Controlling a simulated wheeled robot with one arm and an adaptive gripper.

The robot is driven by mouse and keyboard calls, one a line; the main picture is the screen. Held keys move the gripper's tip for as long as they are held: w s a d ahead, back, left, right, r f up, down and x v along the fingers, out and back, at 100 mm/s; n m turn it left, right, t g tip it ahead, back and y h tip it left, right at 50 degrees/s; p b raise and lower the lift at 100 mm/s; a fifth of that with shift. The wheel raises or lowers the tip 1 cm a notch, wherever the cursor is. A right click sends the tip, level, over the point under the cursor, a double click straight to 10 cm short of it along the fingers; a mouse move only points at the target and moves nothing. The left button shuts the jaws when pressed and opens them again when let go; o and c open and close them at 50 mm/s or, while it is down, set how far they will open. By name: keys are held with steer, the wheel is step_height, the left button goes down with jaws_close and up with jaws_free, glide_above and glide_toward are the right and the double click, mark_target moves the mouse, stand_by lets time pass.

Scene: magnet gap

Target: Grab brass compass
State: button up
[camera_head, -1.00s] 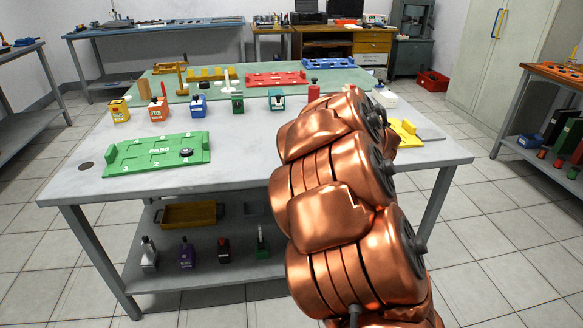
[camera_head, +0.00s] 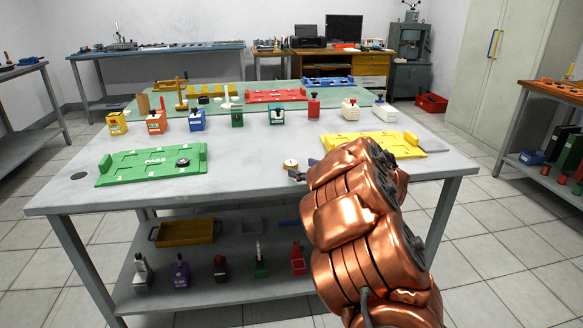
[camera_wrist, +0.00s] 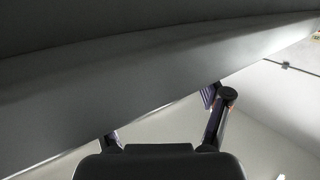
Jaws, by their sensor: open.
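A small round brass compass (camera_head: 290,163) with a pale face lies on the grey table near its front edge, in the head view. My gripper (camera_head: 303,169) is just to the right of it and close to it, mostly hidden behind my copper arm. In the wrist view my gripper (camera_wrist: 162,117) has its two fingers spread apart with nothing seen between them. The compass does not show in the wrist view, where a broad dark grey surface fills the upper part. I cannot tell whether a finger touches the compass.
A green tray (camera_head: 120,178) marked PASS holds a dark round piece (camera_head: 183,162) at left. A yellow tray (camera_head: 405,147) lies at right, partly behind my arm. Several coloured blocks stand in a row farther back. The table (camera_head: 240,178) is clear between the green tray and compass.

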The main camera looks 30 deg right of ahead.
mark_target(292, 163)
steer(key=b+x, duration=0.1)
steer(key=x, duration=0.3)
steer(key=shift+w, duration=0.25)
steer(key=shift+r, duration=0.1)
steer(key=c, duration=1.3)
